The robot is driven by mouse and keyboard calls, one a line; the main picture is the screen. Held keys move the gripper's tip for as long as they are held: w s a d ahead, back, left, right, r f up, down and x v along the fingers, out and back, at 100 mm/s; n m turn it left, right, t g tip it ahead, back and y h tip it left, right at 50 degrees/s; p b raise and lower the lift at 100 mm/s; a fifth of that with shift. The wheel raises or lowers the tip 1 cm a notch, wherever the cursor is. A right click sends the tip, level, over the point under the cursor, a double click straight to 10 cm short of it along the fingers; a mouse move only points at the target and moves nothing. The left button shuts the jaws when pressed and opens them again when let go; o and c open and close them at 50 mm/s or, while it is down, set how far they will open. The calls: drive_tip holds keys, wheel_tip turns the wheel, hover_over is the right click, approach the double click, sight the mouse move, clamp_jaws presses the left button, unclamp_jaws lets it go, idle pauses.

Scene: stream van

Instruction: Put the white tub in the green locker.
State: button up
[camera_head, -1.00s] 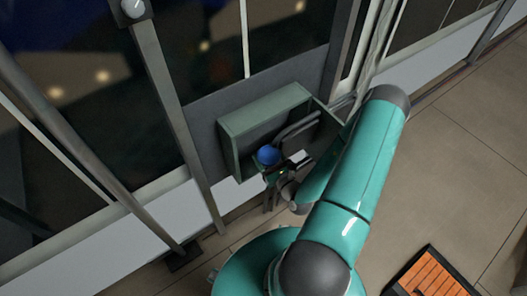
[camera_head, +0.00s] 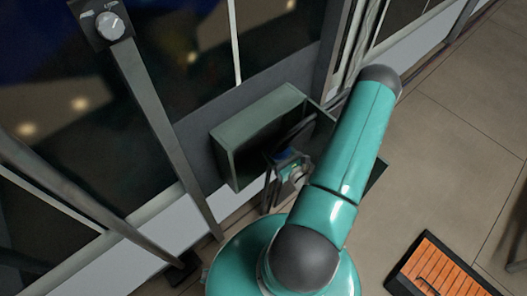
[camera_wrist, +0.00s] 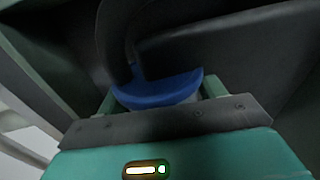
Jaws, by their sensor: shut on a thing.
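The white tub (camera_wrist: 191,99) shows only a sliver of its pale side under a blue lid (camera_wrist: 158,90) in the wrist view. My gripper (camera_wrist: 160,97) is shut on it, one finger on each side. In the head view my gripper (camera_head: 291,170) is at the locker's front, near its lower right; a bit of the blue lid (camera_head: 286,155) shows there. The green locker (camera_head: 256,118) is a grey-green box on the wall, and its front is open. My arm hides part of its right side. I cannot tell whether the tub is inside the opening.
A dark curved bar (camera_wrist: 115,40) crosses close in front of the lid in the wrist view. A post with a dial (camera_head: 109,26) stands left of the locker. An orange slatted panel (camera_head: 440,268) lies on the floor at the lower right.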

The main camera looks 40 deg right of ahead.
drive_tip(key=w+d+f, duration=0.2)
drive_tip(key=w, duration=0.1)
drive_tip(key=w+d+f, duration=0.2)
drive_tip(key=w+f, duration=0.1)
drive_tip(key=w+d+f, duration=0.3)
drive_tip(key=shift+w+f, duration=0.15)
drive_tip(key=shift+w, duration=0.05)
drive_tip(key=shift+w+d+f, duration=0.25)
drive_tip(key=shift+w+f, duration=0.15)
drive_tip(key=shift+f, duration=1.7)
drive_tip(key=shift+f, duration=0.1)
drive_tip(key=o, duration=1)
drive_tip(key=shift+o, duration=0.2)
